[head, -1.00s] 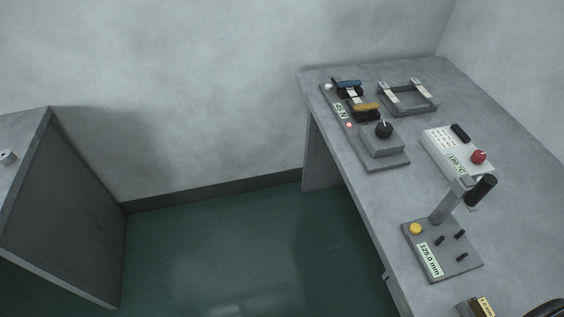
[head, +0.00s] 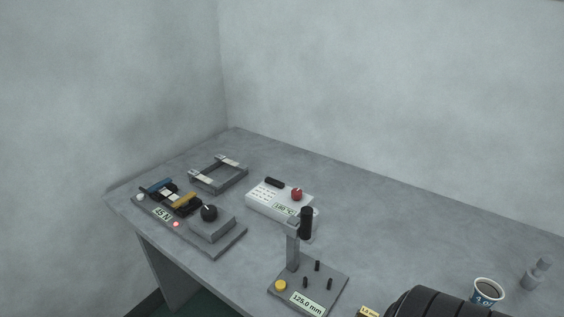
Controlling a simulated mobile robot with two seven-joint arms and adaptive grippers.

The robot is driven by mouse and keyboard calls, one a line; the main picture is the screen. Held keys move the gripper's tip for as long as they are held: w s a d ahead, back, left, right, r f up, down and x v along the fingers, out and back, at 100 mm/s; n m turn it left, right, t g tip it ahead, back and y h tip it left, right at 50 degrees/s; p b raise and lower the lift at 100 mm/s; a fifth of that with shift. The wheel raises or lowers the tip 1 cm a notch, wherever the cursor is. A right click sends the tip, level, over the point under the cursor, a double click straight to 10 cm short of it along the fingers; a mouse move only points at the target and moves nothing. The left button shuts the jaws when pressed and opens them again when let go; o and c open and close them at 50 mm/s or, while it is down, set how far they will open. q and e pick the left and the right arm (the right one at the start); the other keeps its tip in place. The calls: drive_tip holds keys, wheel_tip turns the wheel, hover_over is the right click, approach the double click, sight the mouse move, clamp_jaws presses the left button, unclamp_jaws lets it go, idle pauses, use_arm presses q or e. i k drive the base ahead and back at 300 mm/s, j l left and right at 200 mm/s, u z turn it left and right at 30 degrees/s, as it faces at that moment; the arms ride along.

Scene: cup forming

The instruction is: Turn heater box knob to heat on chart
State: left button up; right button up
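The white heater box (head: 262,205) stands on the grey table, near the middle of the head view. Its red knob (head: 297,194) sits on top at the right, with a pale pointer mark. A display on its front reads about 180 °C, partly hard to read. A printed chart (head: 272,196) lies on its top face, its text too small to read. A black handle covers part of the box's right end. A black rounded shape at the lower right may be part of my arm. Neither gripper's fingers are in view.
A lever device (head: 330,286) showing 125.0 mm stands in front of the heater box. A force device with a black knob (head: 209,213) is at left, a grey frame (head: 218,174) behind it. A cup (head: 487,291) and small metal part (head: 537,273) are at right. The back right table is clear.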

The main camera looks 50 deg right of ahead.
sight(296, 194)
drive_tip(key=z, duration=1.45)
